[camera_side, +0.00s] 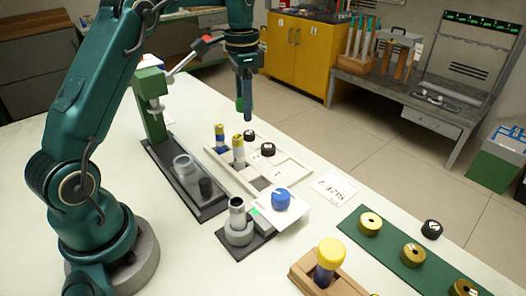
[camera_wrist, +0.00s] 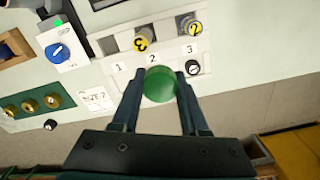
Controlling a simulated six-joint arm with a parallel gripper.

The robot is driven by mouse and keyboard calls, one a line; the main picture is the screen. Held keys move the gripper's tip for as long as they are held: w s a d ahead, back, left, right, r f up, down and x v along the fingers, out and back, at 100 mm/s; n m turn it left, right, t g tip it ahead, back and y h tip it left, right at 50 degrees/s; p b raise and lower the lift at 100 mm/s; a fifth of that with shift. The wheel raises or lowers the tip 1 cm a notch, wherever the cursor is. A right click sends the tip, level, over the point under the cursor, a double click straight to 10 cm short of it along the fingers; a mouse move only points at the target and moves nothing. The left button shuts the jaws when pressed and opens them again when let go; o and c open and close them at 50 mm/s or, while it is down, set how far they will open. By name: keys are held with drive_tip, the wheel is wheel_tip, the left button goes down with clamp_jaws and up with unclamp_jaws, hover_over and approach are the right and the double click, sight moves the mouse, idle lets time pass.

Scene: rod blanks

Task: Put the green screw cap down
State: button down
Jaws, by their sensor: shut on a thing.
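The green screw cap (camera_wrist: 160,84) is between the two fingers of my gripper (camera_wrist: 158,78) in the wrist view, with its round face showing. In the side view the green cap (camera_side: 239,104) shows at the tips of my gripper (camera_side: 245,112), which is shut on it. The gripper points down and holds the cap in the air, above and behind the white rack (camera_side: 289,172). In the wrist view the cap appears just below the rack label 2, beside a black cap (camera_wrist: 192,67); the gap between cap and rack is hard to judge.
Two yellow-topped rods (camera_side: 238,150) stand in the rack, with black caps (camera_side: 268,149) near them. A blue knob (camera_side: 281,199) sits on a white plate beside a grey holder (camera_side: 238,232). A green mat (camera_side: 390,244) with brass rings and a yellow-capped rod (camera_side: 328,258) are in front.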

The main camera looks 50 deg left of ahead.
drive_tip(key=w+d+f, duration=0.1)
drive_tip(key=d+f, duration=0.1)
drive_tip(key=d, duration=0.1)
drive_tip(key=w+d+f, duration=0.2)
drive_tip(key=d, duration=0.1)
drive_tip(key=w+d+f, duration=0.2)
drive_tip(key=d+f, duration=0.1)
drive_tip(key=d, duration=0.1)
drive_tip(key=shift+w+f, duration=0.1)
drive_tip(key=shift+w, duration=0.1)
drive_tip(key=shift+f, duration=1.9)
